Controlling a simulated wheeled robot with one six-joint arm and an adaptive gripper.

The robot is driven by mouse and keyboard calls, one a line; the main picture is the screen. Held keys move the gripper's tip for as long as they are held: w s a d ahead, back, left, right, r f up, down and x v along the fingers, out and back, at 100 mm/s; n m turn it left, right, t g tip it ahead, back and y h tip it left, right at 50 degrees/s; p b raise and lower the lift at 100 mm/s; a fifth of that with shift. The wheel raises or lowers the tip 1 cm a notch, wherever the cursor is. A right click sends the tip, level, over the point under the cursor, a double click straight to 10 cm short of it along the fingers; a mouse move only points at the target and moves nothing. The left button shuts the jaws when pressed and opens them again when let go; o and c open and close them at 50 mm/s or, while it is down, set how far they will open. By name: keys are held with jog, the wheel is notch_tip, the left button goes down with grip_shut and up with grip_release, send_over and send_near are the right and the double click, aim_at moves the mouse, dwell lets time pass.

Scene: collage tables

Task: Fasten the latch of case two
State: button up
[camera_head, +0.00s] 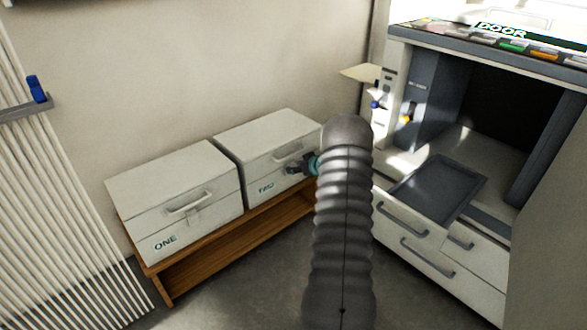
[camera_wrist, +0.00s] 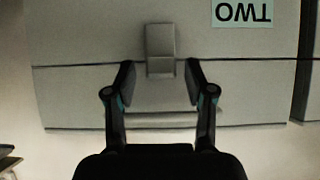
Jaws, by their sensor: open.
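Case two (camera_head: 264,150) is a white lidded box on the wooden bench, with its lid down and a teal TWO label. The wrist view shows its front (camera_wrist: 90,40) upside down. Its latch (camera_wrist: 160,48) is a small grey tab across the seam between lid and body. My gripper (camera_wrist: 159,82) is open in front of the latch, one finger to each side of its lid end, with nothing held. The case handle (camera_wrist: 160,118) lies behind the fingers, partly hidden. In the head view my gripper (camera_head: 303,166) is at the case front, and my arm hides part of the case's right side.
Case one (camera_head: 175,200) stands left of case two on the wooden bench (camera_head: 215,255), with a narrow gap between. On the right is a white cabinet with drawers (camera_head: 430,250) and a dark tray (camera_head: 437,187). A slatted rack (camera_head: 60,200) stands at left. Open floor lies before the bench.

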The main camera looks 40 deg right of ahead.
jog(key=v, duration=0.9)
jog(key=shift+s, duration=0.2)
jog(key=shift+c, duration=0.2)
